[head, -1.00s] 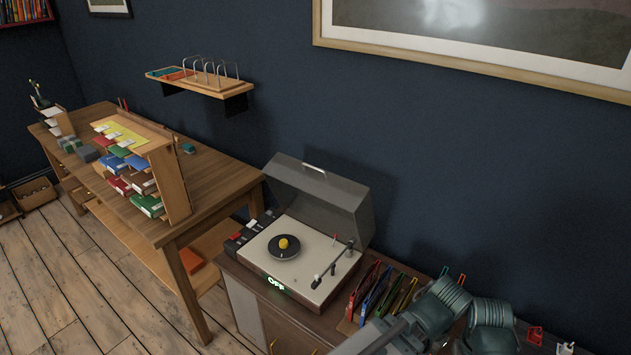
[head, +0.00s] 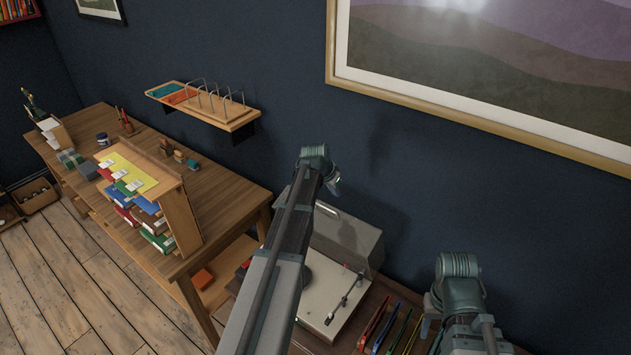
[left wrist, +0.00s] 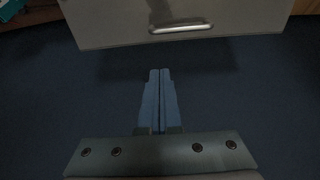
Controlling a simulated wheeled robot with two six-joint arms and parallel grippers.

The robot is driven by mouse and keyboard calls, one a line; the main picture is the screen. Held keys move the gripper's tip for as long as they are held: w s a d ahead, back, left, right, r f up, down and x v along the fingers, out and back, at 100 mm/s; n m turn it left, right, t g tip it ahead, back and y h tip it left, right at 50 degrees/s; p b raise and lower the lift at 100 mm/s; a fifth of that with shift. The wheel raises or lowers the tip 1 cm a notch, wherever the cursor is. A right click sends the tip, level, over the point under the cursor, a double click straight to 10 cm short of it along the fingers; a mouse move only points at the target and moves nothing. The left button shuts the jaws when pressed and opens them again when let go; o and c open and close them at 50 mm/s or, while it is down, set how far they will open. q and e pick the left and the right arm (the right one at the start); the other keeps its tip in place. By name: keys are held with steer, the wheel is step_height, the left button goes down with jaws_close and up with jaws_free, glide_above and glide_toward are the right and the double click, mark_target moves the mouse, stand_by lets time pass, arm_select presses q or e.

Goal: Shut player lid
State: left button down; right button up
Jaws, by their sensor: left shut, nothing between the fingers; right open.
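The record player (head: 325,302) stands on the cabinet, partly hidden behind my left arm. Its smoky translucent lid (head: 352,238) stands open, raised at the back, with a pale handle (head: 327,209) on its top edge. In the left wrist view the lid (left wrist: 110,22) fills the top, with its metal handle (left wrist: 181,29) near the edge. My left gripper (head: 336,187) is shut and empty, up near the lid's top edge; its fingers (left wrist: 161,72) show apart from the lid in the wrist view. My right gripper (head: 428,322) is low at the right, open, beside the player.
Several coloured record sleeves (head: 395,325) stand in a rack right of the player. A wooden desk (head: 225,185) with a sorter is on the left. A wall shelf (head: 205,108) and a framed picture (head: 480,75) hang on the dark wall.

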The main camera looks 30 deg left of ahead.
arm_select(q)
steer(key=a, duration=0.2)
steer(key=w+a+r, duration=0.1)
steer(key=shift+a+r, duration=0.1)
arm_select(e)
steer(key=shift+w+a+r, duration=0.2)
steer(key=shift+a+r, duration=0.1)
steer(key=shift+r, duration=0.1)
steer(key=shift+f, duration=0.1)
arm_select(q)
steer(key=b, duration=0.9)
glide_above(332, 208)
steer(key=w, duration=0.1)
step_height(332, 208, down, 9)
steer(key=shift+w+r, duration=0.1)
steer(key=shift+w, duration=0.05)
steer(key=s, duration=0.3)
steer(key=shift+s+a+f, duration=0.1)
steer(key=shift+s+f, duration=0.05)
steer(key=shift+f, duration=0.1)
steer(key=shift+s, duration=0.3)
arm_select(e)
step_height(332, 208, down, 9)
arm_select(q)
steer(key=shift+w, duration=0.1)
arm_select(e)
steer(key=shift+w, duration=0.1)
arm_select(q)
steer(key=shift+a, duration=0.1)
